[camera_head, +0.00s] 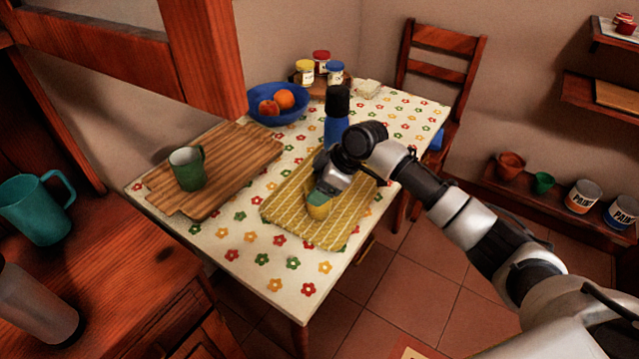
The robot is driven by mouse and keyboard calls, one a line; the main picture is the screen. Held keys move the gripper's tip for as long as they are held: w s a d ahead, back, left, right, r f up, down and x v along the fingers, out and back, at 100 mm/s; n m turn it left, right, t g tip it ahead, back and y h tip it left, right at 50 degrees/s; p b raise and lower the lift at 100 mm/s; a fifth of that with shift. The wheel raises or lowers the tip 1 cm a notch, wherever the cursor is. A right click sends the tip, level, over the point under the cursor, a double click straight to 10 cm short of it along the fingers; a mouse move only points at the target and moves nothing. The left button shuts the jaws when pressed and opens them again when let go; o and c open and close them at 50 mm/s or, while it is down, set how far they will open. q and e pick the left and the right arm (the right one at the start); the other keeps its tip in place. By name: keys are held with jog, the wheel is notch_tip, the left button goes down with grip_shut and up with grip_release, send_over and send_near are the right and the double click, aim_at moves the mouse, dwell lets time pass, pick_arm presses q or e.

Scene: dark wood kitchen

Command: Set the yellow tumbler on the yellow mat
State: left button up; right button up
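The yellow tumbler (318,211) is small and sits low over the yellow striped mat (286,213), near its middle. Whether its base touches the mat is hard to tell. My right gripper (325,194) comes down from the upper right and is right at the tumbler's top, with a greenish patch showing between them. The gripper's body hides part of the tumbler, and the fingers are too small and covered to show whether they grip it. My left gripper is not in view.
A blue-and-black bottle (337,126) stands close behind my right gripper. A green mug (187,168) stands on a wooden board (232,160) to the left. A blue bowl (264,102) holds fruit behind. The flowered table's front left corner (255,253) is clear.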

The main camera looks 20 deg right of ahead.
jog(key=o, duration=0.4)
jog(key=shift+o, duration=0.2)
jog(key=shift+r, duration=0.2)
jog(key=v, duration=1.2)
jog(key=shift+w+f, duration=0.1)
